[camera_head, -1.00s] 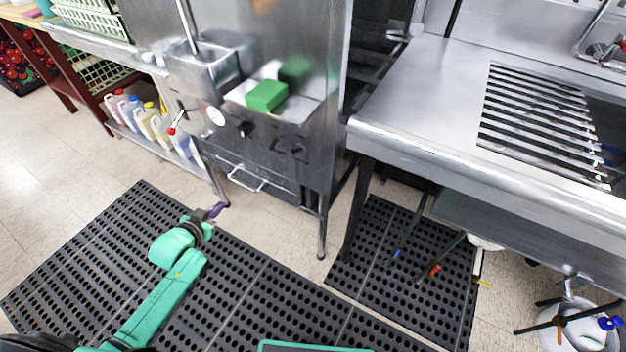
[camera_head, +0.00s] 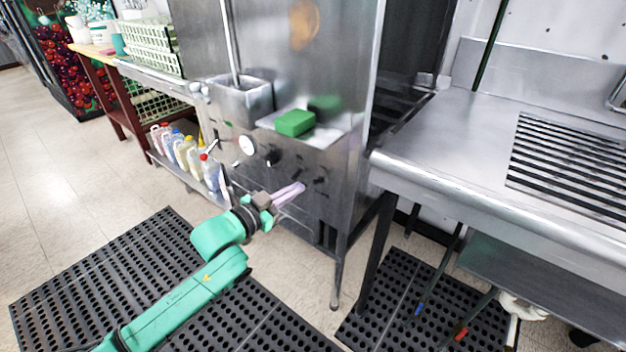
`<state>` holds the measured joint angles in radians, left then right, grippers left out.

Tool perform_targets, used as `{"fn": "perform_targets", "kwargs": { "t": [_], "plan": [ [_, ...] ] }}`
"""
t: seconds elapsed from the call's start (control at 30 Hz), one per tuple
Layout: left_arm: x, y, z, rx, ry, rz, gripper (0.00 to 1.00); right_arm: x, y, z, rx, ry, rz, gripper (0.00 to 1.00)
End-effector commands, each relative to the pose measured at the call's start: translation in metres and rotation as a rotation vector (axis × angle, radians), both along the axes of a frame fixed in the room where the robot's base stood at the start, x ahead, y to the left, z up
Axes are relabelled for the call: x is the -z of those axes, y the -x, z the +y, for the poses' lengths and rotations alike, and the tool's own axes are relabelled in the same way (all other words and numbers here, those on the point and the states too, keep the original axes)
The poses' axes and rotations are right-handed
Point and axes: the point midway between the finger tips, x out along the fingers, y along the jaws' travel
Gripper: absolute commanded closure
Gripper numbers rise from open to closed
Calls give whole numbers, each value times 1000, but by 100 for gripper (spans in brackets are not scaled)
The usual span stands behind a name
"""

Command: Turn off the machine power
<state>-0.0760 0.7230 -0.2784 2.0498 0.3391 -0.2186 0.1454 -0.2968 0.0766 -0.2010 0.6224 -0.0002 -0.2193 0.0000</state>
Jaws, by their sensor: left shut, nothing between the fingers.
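The dish machine (camera_head: 348,160) is a tall stainless steel cabinet in the middle of the head view. Its lower front carries a round white gauge (camera_head: 247,145), a black knob (camera_head: 271,157) to the right of it, and small dark switches (camera_head: 319,181) further right. I cannot read any markings or tell the switch positions. My left gripper (camera_head: 300,187) is shut and empty, its pale fingers pointing right toward the small switches. In the picture its tips lie just left of and below them; I cannot tell whether they touch the panel. My right gripper is out of view.
A green sponge (camera_head: 295,123) lies on the machine's small ledge. Several detergent jugs (camera_head: 186,152) stand on a low shelf at left. A steel counter (camera_head: 450,140) with a slatted rack (camera_head: 565,160) is at right. Black perforated mats (camera_head: 95,265) cover the floor.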

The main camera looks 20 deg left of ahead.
Motion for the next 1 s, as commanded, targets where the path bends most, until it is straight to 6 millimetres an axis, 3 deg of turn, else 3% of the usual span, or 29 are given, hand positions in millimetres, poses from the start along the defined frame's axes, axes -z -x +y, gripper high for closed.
{"fn": "perform_targets", "kwargs": {
  "t": [0.2,0.33,0.77,1.0],
  "plan": [
    [3,-42,-20,0,3,-1,100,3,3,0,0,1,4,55],
    [6,-57,-27,-1,1,0,100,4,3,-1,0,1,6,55],
    [7,-62,-30,0,0,0,100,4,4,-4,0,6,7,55],
    [12,-61,-29,0,12,-28,100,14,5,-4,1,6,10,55]
  ]
}}
